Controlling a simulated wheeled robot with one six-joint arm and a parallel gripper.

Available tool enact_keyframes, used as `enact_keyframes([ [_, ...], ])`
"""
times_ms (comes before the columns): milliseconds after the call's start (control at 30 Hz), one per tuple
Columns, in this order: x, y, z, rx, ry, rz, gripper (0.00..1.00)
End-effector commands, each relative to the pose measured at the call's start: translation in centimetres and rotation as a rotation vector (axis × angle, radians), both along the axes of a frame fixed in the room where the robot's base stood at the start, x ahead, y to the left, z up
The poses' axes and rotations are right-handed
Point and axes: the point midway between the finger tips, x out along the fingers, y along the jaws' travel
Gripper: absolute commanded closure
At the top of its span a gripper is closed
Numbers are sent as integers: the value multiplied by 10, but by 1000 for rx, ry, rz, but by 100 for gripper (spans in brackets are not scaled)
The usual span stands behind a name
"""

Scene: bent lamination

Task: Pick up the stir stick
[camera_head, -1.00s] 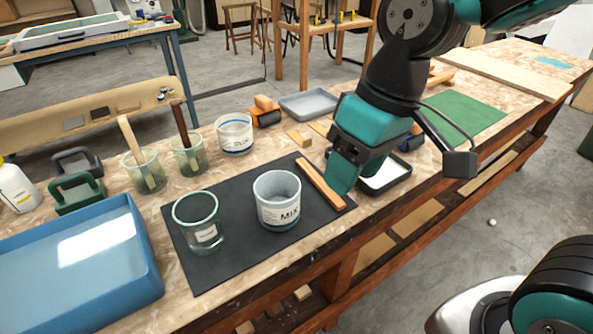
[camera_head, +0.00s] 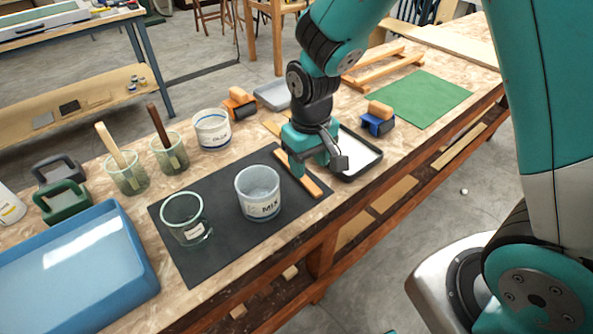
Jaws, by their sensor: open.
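The stir stick (camera_head: 312,187) is a flat orange-brown wooden strip. It lies at the right edge of a black mat (camera_head: 222,242), to the right of the white MIX cup (camera_head: 258,193). My gripper (camera_head: 297,172) is open and points down over the middle of the stick, hiding part of it. I cannot tell whether the fingers touch the stick or are just above it.
A clear glass beaker (camera_head: 186,219) stands on the mat left of the MIX cup. A black tray with a white inside (camera_head: 358,157) lies close to the right of my gripper. A GLUE tub (camera_head: 212,131) stands behind the mat. A blue tray (camera_head: 75,262) fills the front left.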

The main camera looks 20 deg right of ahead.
Motion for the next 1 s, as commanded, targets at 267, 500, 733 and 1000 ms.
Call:
enact_keyframes([
  [267,3,-2,-27,-1,4,-1,49],
  [500,5,-3,-56,0,1,0,49],
  [733,5,-3,-57,1,-1,0,49],
  [1000,5,-3,-57,0,-1,0,100],
])
